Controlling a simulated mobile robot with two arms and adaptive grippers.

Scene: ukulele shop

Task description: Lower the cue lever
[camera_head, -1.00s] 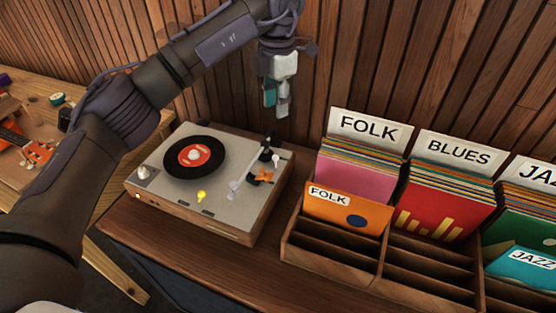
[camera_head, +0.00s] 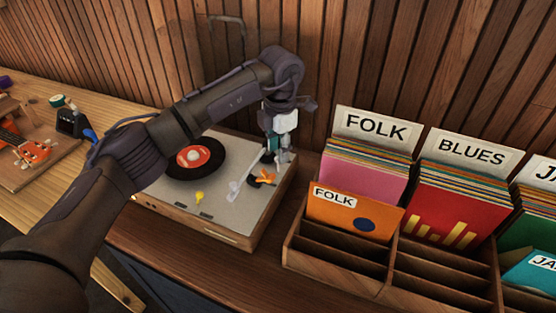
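The turntable (camera_head: 222,208) stands on the wooden counter with a black record with a red label (camera_head: 193,157) on it. A pale tonearm (camera_head: 240,182) lies over the right part of the deck, its white headshell toward the front. A small orange part (camera_head: 263,179), which looks like the cue lever, sits beside the tonearm on the right of the deck. My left gripper (camera_head: 279,157) points down just above and behind the orange part, over the tonearm's base, which it mostly hides. Its finger gap and any contact are unclear. My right gripper is out of view.
A wooden record rack (camera_head: 335,265) with folk, blues and jazz sleeves stands close to the right of the turntable. A slatted wall (camera_head: 330,60) rises behind. My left arm crosses over the record's left side. A yellow bulb-shaped mark (camera_head: 199,197) is on the deck front.

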